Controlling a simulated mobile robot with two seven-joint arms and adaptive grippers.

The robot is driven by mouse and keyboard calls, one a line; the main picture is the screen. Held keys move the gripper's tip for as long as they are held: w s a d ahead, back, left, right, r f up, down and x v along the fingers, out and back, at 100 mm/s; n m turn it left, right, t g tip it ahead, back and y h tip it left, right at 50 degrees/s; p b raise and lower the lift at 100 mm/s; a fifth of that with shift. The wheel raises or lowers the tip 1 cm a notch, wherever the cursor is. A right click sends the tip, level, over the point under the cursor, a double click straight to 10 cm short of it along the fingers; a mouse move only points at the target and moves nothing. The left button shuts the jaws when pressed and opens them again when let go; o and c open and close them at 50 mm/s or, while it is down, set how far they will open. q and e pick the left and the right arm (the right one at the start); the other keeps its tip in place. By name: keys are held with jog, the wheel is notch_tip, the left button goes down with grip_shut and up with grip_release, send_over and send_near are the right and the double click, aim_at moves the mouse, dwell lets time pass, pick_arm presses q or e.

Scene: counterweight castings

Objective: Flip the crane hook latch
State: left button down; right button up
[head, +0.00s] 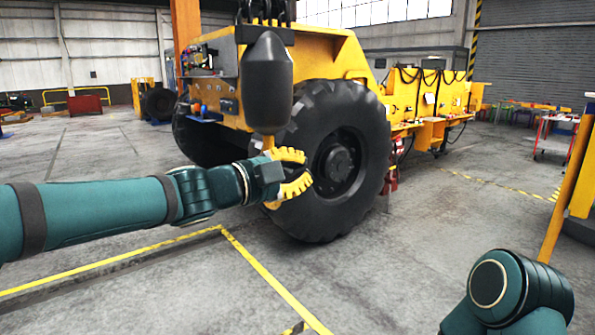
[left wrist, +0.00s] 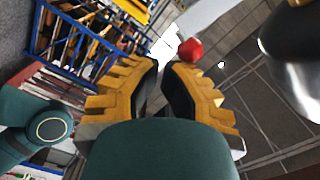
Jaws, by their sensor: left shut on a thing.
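The black crane hook block (head: 268,80) hangs from above at the upper middle of the head view, with a yellow stem (head: 268,143) below it. The hook's lower part is hidden by my left gripper (head: 305,168), whose yellow ribbed fingers are just under the block. In the left wrist view the fingers (left wrist: 165,67) are close together, with a small red part, seemingly the latch's knob (left wrist: 187,49), at their tips. The left gripper is shut on it, though the contact is partly hidden. The dark block (left wrist: 302,55) fills the upper right corner there. My right gripper is out of view.
A yellow vehicle (head: 330,52) with a large black tyre (head: 335,160) stands right behind the hook and gripper. A yellow post (head: 570,185) is at the right. Grey floor with yellow lines (head: 270,280) is clear in front.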

pick_arm(q)
jog(key=shift+w+a+f+m+b, duration=0.1)
jog(key=shift+f+m+b, duration=0.95)
jog(key=shift+b, duration=0.25)
dwell(1.2)
jog(key=shift+r, duration=0.1)
